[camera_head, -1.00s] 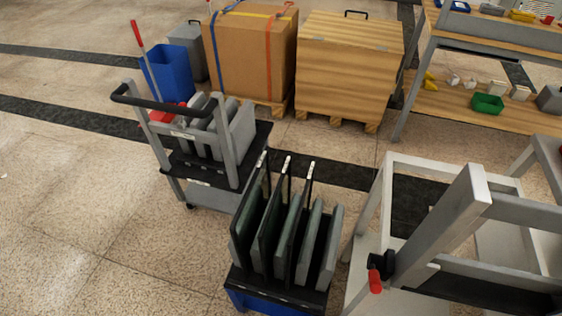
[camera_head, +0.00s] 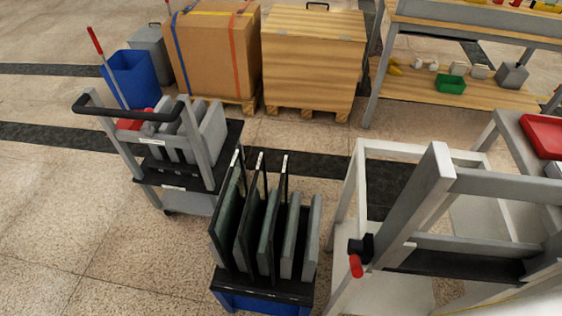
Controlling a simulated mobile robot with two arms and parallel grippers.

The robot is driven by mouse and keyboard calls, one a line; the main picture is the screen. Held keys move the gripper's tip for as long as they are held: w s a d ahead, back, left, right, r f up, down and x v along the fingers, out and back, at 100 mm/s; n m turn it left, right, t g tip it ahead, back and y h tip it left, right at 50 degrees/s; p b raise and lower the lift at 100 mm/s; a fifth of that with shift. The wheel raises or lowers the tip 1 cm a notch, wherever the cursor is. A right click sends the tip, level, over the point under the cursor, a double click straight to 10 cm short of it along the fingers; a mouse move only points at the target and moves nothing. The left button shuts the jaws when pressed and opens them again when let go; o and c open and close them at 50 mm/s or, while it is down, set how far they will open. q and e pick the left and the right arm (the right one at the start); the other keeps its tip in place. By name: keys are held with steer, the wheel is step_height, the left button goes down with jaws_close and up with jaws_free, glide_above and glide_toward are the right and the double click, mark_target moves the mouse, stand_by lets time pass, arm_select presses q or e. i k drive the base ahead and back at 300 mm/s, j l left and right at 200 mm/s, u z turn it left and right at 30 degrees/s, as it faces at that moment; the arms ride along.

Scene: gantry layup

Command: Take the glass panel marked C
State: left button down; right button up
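Several dark, thin glass panels (camera_head: 228,215) stand upright in a rack (camera_head: 262,290) with a black top and blue base, at the bottom middle of the head view. Grey padded dividers (camera_head: 311,240) stand between and beside them. Small white labels show along the panels' upper edges, but their letters are too small to read, so I cannot tell which panel is marked C. Neither of my grippers is in view.
A grey cart (camera_head: 170,165) with a black handle stands behind the rack on the left. A grey frame (camera_head: 430,195) with a red-handled clamp (camera_head: 356,265) stands close on the right. Crates (camera_head: 312,60) and a workbench (camera_head: 455,85) are behind. Open floor (camera_head: 70,220) lies left.

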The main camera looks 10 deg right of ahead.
mark_target(222, 230)
steer(key=k+j+z, duration=0.25)
steer(key=z, duration=0.2)
steer(key=k+j+z, duration=0.15)
steer(key=k+z, duration=0.35)
